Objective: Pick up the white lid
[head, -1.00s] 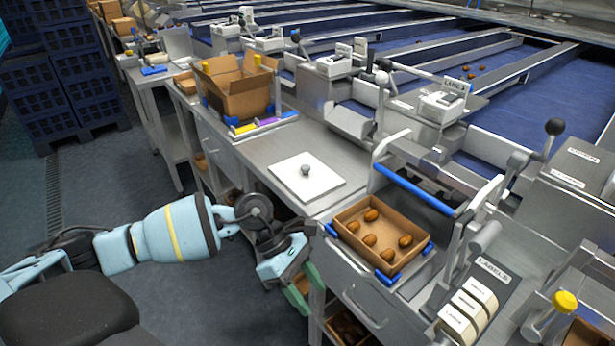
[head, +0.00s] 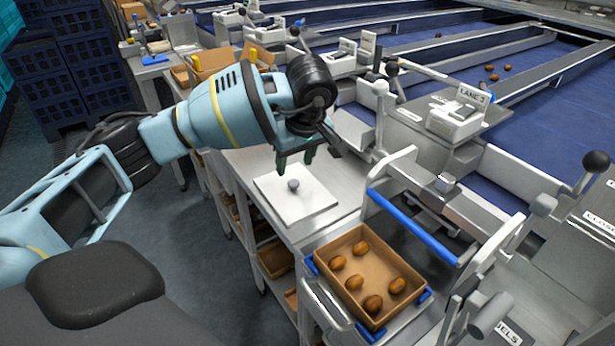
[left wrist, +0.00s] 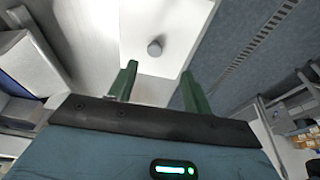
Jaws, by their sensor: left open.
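The white lid (head: 309,203) is a flat square plate with a round grey knob (head: 293,185) in its middle. It lies on the steel bench top, left of the box of dates in the head view. My left gripper (head: 296,160) is above the lid's far part, pointing down, apart from it. Its green fingers are spread with nothing between them. In the left wrist view, the lid (left wrist: 180,62) and its knob (left wrist: 154,48) show beyond the open fingers (left wrist: 158,85). My right gripper is not in view.
A cardboard box (head: 343,242) with several dates sits between blue corner holders. A blue-gripped handle (head: 412,226) stands beside it. Another cardboard box (head: 222,65) is behind my left arm. Label machines line the conveyor lanes.

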